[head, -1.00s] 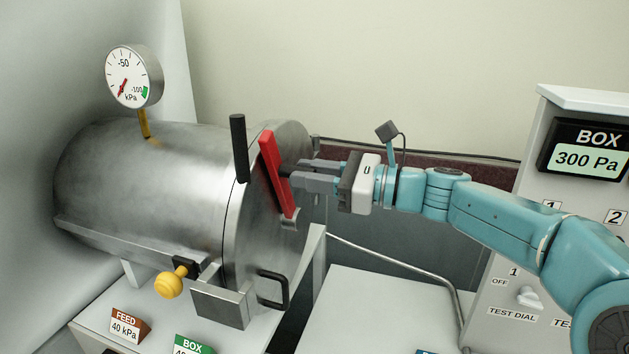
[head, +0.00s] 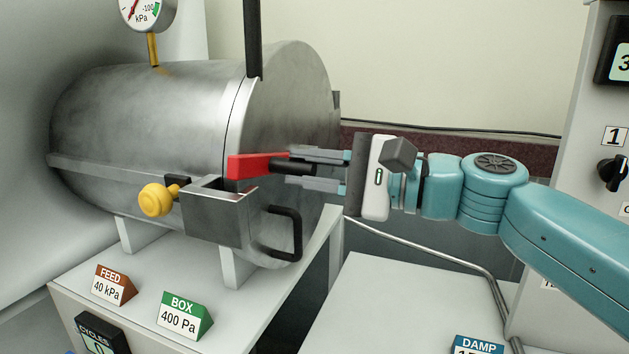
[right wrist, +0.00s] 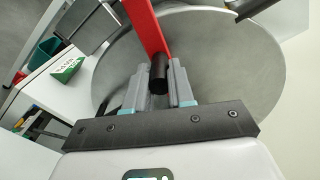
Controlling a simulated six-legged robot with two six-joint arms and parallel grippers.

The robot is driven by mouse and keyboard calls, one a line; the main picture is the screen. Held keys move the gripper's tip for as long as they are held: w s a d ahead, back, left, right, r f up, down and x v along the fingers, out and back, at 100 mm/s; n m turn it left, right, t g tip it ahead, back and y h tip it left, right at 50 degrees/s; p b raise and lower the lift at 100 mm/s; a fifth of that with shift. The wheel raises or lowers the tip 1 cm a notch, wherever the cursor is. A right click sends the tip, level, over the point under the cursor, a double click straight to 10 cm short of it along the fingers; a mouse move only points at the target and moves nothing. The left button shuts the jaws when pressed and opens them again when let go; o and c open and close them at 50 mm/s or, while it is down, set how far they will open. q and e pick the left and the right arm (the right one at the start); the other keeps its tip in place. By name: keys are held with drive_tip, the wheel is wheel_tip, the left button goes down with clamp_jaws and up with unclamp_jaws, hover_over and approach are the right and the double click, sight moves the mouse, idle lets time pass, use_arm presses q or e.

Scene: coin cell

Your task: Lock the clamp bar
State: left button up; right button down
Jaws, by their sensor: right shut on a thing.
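The red clamp bar (head: 248,167) lies nearly level across the front of the steel chamber's round door (head: 295,110). Its left end is just above the right part of the open metal bracket (head: 213,215); I cannot tell whether it touches. My right gripper (head: 300,170) is shut on the bar's black handle (head: 292,167). In the right wrist view the handle (right wrist: 159,74) sits between the two fingers, with the red bar (right wrist: 148,28) running up behind it and the bracket (right wrist: 92,22) at upper left. My left gripper is not in view.
A yellow knob (head: 157,199) sticks out left of the bracket. A black door handle (head: 291,235) is below the bar, and a black upright rod (head: 253,38) is above. FEED (head: 113,285) and BOX (head: 185,315) signs stand on the bench. A panel is at right.

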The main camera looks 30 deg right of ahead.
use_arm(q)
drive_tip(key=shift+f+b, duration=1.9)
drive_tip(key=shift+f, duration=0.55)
use_arm(e)
drive_tip(key=shift+s+a+f+n, duration=0.1)
drive_tip(key=shift+f+n, duration=0.25)
drive_tip(key=shift+f, duration=0.6)
drive_tip(key=shift+a+f+n, duration=0.1)
drive_tip(key=shift+f+n, duration=0.25)
drive_tip(key=shift+f, duration=0.7)
drive_tip(key=c, duration=1)
unclamp_jaws()
drive_tip(key=shift+o, duration=0.2)
drive_tip(key=shift+d, duration=0.15)
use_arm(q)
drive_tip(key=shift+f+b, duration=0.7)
use_arm(e)
drive_tip(key=v, duration=1.6)
